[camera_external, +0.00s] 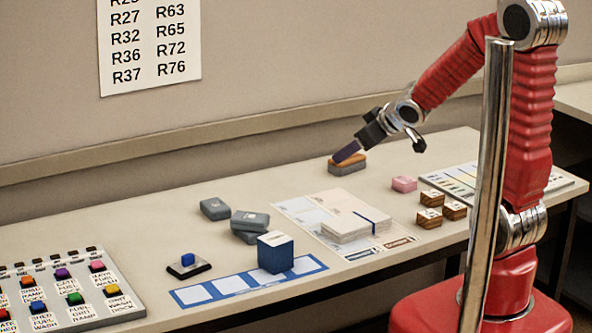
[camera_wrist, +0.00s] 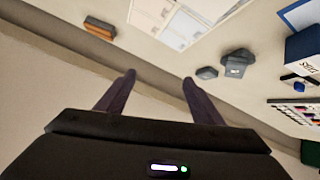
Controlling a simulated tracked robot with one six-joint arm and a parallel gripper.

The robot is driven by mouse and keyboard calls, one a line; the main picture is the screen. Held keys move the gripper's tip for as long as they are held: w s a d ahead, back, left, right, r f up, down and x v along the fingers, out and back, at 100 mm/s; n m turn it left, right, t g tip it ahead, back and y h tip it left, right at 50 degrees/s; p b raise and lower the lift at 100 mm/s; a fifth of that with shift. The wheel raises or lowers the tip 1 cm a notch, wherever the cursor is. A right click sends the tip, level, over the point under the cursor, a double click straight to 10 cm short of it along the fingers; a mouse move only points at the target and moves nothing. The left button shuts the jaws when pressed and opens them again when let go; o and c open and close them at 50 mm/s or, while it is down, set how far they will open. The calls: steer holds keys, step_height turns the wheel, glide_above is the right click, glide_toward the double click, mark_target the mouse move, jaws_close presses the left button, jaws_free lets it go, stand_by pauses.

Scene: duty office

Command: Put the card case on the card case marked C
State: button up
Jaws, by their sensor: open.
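Several blue-grey card cases sit on the desk left of the middle. One card case (camera_external: 214,208) lies alone, and beside it an upper card case (camera_external: 250,221) rests on a lower card case (camera_external: 243,237), slightly askew. The wrist view shows the lone card case (camera_wrist: 207,72) and the stacked pair (camera_wrist: 237,63) beyond my fingers, to the right. Their letters are too small to read, so I cannot tell which is C. My gripper (camera_external: 346,152) is open and empty, away from the cases; its fingers (camera_wrist: 158,80) are spread in the wrist view.
An orange-and-grey block (camera_external: 347,165) appears behind my fingertips. A blue box (camera_external: 275,254) stands close in front of the stacked cases. A blue button (camera_external: 188,260), paper stacks (camera_external: 350,227), a pink block (camera_external: 404,184) and wooden blocks (camera_external: 430,217) are also on the desk.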

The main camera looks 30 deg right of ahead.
steer(key=s+d+r+m+g+h, duration=0.25)
steer(key=s+d+r, duration=0.25)
steer(key=s, duration=0.4)
steer(key=s+a+r+m+g+y, duration=0.1)
steer(key=s+a+m+g, duration=0.1)
steer(key=s, duration=1.1)
steer(key=shift+r, duration=0.25)
